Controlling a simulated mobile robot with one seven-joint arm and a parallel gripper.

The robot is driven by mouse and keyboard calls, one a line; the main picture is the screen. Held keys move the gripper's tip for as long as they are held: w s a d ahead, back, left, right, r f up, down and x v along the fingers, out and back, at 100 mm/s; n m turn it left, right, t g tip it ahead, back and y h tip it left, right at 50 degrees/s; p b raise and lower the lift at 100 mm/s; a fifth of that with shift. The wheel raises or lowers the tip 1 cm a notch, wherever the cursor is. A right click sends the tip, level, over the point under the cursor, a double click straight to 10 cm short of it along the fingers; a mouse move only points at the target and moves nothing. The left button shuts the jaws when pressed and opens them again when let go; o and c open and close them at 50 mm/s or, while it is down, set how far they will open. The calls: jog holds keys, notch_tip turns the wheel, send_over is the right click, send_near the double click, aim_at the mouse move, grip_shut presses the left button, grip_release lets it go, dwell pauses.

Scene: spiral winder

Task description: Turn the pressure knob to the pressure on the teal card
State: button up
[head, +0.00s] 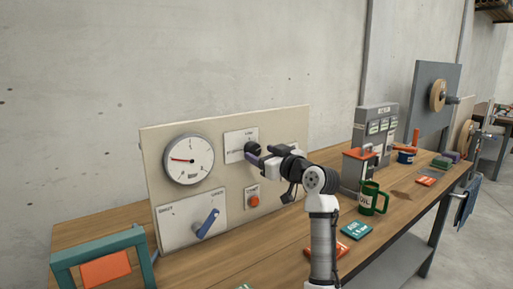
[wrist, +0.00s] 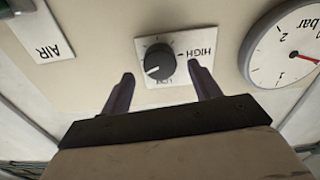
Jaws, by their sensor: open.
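The dark round pressure knob (head: 252,148) sits on a white plate on the upright panel. In the wrist view the knob (wrist: 160,62) appears upside down, with LOW and HIGH lettering beside it. Its white mark points to the lower left of that picture. My gripper (wrist: 160,70) is open, one finger on each side of the knob; contact cannot be told. In the head view my gripper (head: 257,160) partly covers the plate. The pressure gauge (head: 189,160) has a red needle pointing left. A teal card (head: 355,231) lies on the bench; its small print is hard to read.
Below the gauge is a blue lever (head: 207,222), and a red button (head: 253,201) sits under the knob. A red card (head: 324,248) and a green mug (head: 372,198) are on the bench. A grey machine (head: 375,130) stands further right. A teal frame (head: 100,250) is at lower left.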

aim_at(256, 150)
jog(key=shift+x, duration=1.6)
jog(key=c, duration=1)
